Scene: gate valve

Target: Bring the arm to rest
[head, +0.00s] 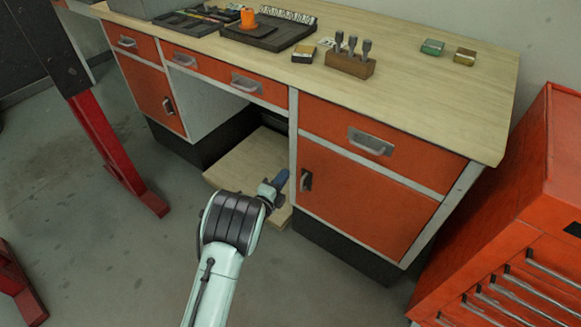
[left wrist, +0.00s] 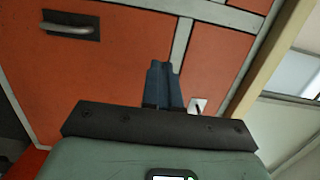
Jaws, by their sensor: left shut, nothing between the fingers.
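My left arm comes up from the bottom of the head view, and its left gripper (head: 281,180) is in front of the orange workbench (head: 365,190), beside the right-hand cabinet's edge. The two blue fingers are together with nothing between them. In the left wrist view the shut gripper (left wrist: 160,68) points toward the orange bench front, and I cannot tell how far away it is. My right gripper does not show. No gate valve shows in either view.
The bench top (head: 420,95) carries a black tray (head: 268,36), a wooden block with tools (head: 349,65) and small boxes. A red tool cabinet (head: 520,240) stands at right. A red-footed stand (head: 110,140) is at left. Grey floor (head: 110,235) is clear left of my arm.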

